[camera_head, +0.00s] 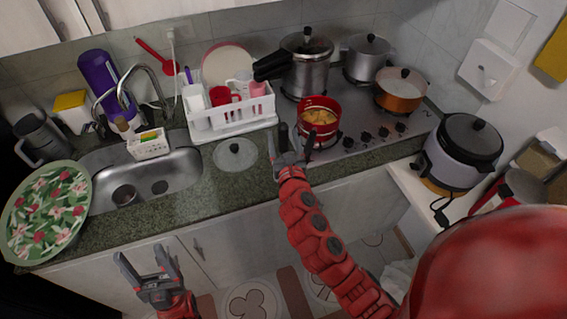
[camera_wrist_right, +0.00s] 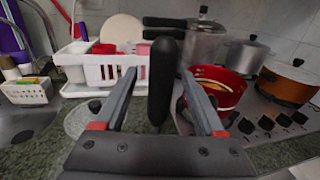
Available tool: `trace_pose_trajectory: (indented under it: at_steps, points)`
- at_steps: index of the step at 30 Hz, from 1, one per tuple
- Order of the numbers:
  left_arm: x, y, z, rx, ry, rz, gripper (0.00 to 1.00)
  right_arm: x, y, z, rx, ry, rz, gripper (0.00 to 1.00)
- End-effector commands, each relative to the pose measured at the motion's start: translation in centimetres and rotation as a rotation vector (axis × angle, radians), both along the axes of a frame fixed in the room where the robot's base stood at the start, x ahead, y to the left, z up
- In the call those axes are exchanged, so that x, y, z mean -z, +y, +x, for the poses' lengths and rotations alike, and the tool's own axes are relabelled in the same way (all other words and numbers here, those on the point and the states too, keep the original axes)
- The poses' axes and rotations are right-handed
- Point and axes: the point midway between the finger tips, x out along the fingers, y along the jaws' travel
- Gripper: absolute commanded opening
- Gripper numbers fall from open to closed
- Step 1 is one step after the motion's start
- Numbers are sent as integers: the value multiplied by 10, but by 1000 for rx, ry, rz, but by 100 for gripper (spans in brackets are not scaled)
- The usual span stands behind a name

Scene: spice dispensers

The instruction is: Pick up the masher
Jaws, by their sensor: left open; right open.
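No masher head can be made out in either view. A black upright handle (camera_wrist_right: 163,85) stands between the fingers of my right gripper in the right wrist view; I cannot tell whether it belongs to the masher or to the red pot. My right gripper (camera_head: 290,146) is open, its fingers either side of this handle, in front of the hob. The red pot (camera_head: 319,121) with yellow food stands just beyond it; it also shows in the wrist view (camera_wrist_right: 215,93). My left gripper (camera_head: 141,256) is open and empty, low in front of the cabinets.
A white dish rack (camera_head: 232,126) with cups stands behind left, and a pot lid (camera_head: 235,155) lies on the counter. A pressure cooker (camera_head: 309,72) and an orange pot (camera_head: 401,93) stand on the hob (camera_head: 365,140). The sink (camera_head: 150,185) is left.

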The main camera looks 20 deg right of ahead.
Motion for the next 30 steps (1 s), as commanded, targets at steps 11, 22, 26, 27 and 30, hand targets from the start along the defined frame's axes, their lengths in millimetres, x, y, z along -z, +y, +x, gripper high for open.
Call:
trace_pose_trajectory:
  at_steps: [11,22,26,27,30]
  points:
    - [-20,0,0,0,0,0,67,0,-7,37,-1,2,0,72]
    - [-20,0,0,0,0,0,67,1,-7,37,-1,2,-1,45]
    - [-20,0,0,0,0,0,67,1,-7,37,-1,2,-1,21]
    - [-20,0,0,0,0,0,67,1,-7,37,-1,2,-1,14]
    - [-20,0,0,0,0,0,67,1,-7,37,-1,2,-1,0]
